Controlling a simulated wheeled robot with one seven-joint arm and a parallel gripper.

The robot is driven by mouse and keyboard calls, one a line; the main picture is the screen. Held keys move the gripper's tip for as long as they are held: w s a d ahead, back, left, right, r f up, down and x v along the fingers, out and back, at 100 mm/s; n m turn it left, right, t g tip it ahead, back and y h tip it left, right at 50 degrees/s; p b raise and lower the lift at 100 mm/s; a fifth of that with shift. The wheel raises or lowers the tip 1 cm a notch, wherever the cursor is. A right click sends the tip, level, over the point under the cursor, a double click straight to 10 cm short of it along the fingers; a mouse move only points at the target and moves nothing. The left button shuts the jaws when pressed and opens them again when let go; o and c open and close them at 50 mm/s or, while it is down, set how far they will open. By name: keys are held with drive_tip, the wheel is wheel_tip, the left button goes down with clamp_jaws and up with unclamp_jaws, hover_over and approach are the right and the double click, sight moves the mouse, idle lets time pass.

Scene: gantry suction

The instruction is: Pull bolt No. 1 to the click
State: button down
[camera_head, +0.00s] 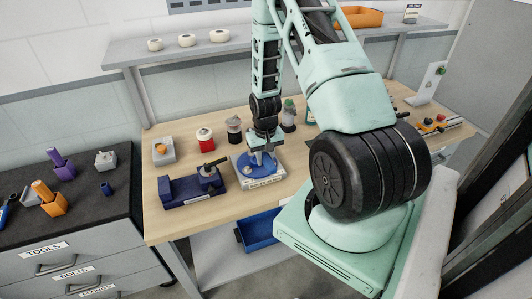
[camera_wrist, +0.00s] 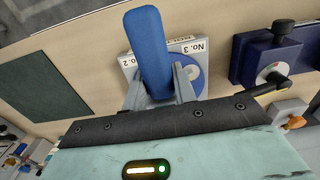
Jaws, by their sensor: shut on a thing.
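A light, flat fixture with a blue round disc (camera_head: 246,170) stands on the workbench, under the end of my arm. In the wrist view the disc (camera_wrist: 194,78) shows behind my fingers, with edge labels reading No. 2 and No. 3. No label reading No. 1 is legible. My gripper (camera_wrist: 162,84) is shut on a blue rounded bar (camera_wrist: 151,45), which stands between the grey fingers and reaches out past them over the fixture. In the head view my gripper (camera_head: 262,157) is small and low over the disc. The bar's lower end is hidden.
A dark blue clamp-like device (camera_head: 190,188) stands close left of the fixture, with a black lever; it also shows in the wrist view (camera_wrist: 270,58). A blue bin (camera_head: 258,232) sits below the bench. The bench's front left is clear.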

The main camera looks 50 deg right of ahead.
drive_tip(key=shift+f, duration=0.1)
drive_tip(key=shift+f+b, duration=1.7)
drive_tip(key=shift+f, duration=0.5)
drive_tip(key=shift+f+b, duration=0.55)
drive_tip(key=shift+b, duration=0.1)
drive_tip(key=c, duration=1.7)
unclamp_jaws()
clamp_jaws()
